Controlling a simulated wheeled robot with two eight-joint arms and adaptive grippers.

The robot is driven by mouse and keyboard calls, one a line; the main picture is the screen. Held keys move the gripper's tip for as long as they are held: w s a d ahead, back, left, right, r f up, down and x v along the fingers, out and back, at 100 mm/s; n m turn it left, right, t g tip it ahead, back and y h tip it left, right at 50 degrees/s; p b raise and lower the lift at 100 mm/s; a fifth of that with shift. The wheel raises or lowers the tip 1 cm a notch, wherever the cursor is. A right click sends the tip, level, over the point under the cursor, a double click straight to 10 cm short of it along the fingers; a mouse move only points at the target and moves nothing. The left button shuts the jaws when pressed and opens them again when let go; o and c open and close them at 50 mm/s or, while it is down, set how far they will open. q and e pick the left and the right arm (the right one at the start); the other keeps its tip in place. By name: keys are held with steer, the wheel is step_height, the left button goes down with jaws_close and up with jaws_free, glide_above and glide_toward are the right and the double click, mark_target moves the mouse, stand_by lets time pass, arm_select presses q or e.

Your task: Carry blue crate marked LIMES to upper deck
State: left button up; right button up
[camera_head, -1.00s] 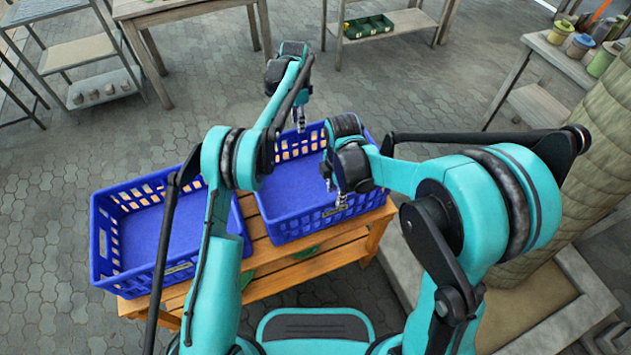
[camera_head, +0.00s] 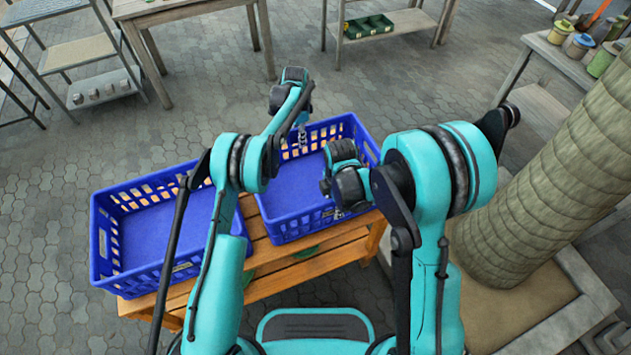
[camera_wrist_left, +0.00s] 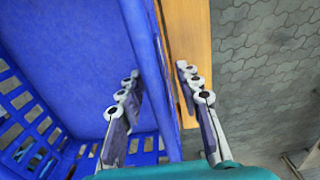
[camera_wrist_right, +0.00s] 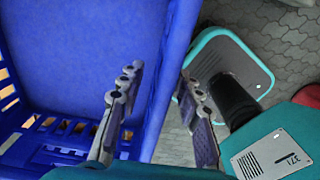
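Two blue plastic crates rest side by side on a slatted wooden stand (camera_head: 262,248). My grippers are at the right crate (camera_head: 290,232); the left crate (camera_head: 125,280) is untouched. No lettering is readable on either, so I cannot tell which is marked LIMES. My left gripper (camera_head: 302,138) is at the right crate's far wall. In the left wrist view, its open fingers straddle that crate wall (camera_wrist_left: 146,45). My right gripper (camera_head: 338,213) is at the near wall, partly hidden by its wrist. In the right wrist view, its open fingers straddle the wall (camera_wrist_right: 176,50). Both visible crate interiors look empty.
A thick ribbed column (camera_head: 550,185) stands on a plinth close to my right arm. A table with jars (camera_head: 580,45) is at the upper right. Tables and a metal shelf (camera_head: 80,50) stand at the back. Paved floor between is clear.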

arm_select(q)
steer(key=shift+c, duration=0.2)
arm_select(e)
steer(key=shift+c, duration=0.2)
arm_select(q)
jaws_close()
arm_select(e)
jaws_close()
arm_select(q)
steer(key=shift+r, duration=0.15)
arm_select(e)
steer(key=shift+r, duration=0.15)
